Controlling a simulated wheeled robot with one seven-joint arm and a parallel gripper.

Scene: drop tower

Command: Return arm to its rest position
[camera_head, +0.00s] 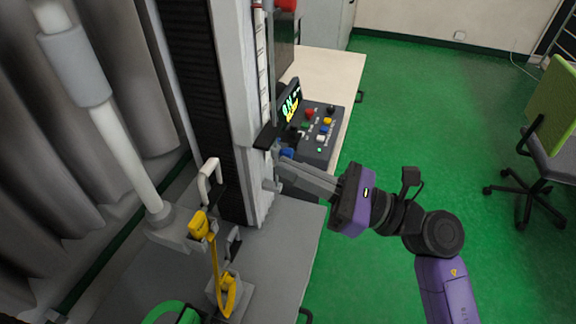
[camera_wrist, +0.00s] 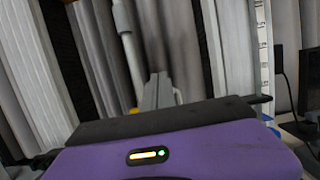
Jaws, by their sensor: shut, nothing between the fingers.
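My arm (camera_head: 444,285) reaches in from the lower right, with its purple wrist body (camera_head: 350,200) over the gap between table and floor. My gripper (camera_head: 284,168) is shut and empty, and its grey fingers point left at the drop tower column (camera_head: 237,100). The fingertips are close beside the column and a small blue part (camera_head: 287,153); I cannot tell whether they touch. In the wrist view the shut fingers (camera_wrist: 158,88) stick up beyond the purple housing, with grey curtains behind.
A control box (camera_head: 322,130) with coloured buttons and a lit display (camera_head: 290,103) sits just behind the fingers. Yellow (camera_head: 228,293) and green (camera_head: 170,312) parts lie on the grey table (camera_head: 285,250). Green floor is open to the right, up to an office chair (camera_head: 550,150).

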